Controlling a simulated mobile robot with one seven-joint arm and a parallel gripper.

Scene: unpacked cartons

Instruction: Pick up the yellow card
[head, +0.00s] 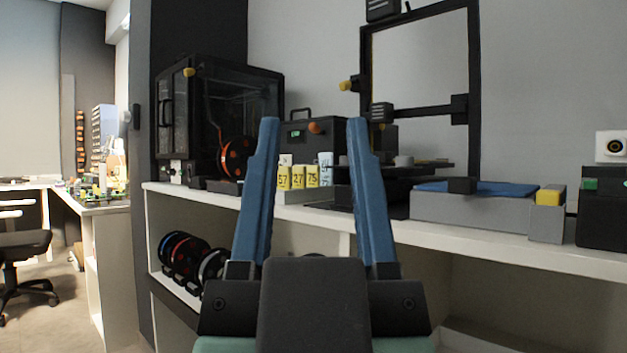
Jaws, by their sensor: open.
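My gripper (313,122) points forward in the head view, its two blue fingers wide apart with nothing held between them. Between the fingers, farther off, several small items stand in a row on the white shelf top. Three show yellow faces with dark numbers: a left yellow card (283,179), a middle yellow card (298,178) and a right yellow card (312,177). They look upright and close together. I cannot tell which one the task means, nor whether they are flat cards or small boxes. The left finger stands just left of the row.
The white shelf (480,246) runs across the view. A black enclosed printer (205,110) stands left, and an open black frame (474,80) stands right of the cards. A grey box with a blue top (450,208) lies farther right. Spools (185,255) sit below. Open floor shows left.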

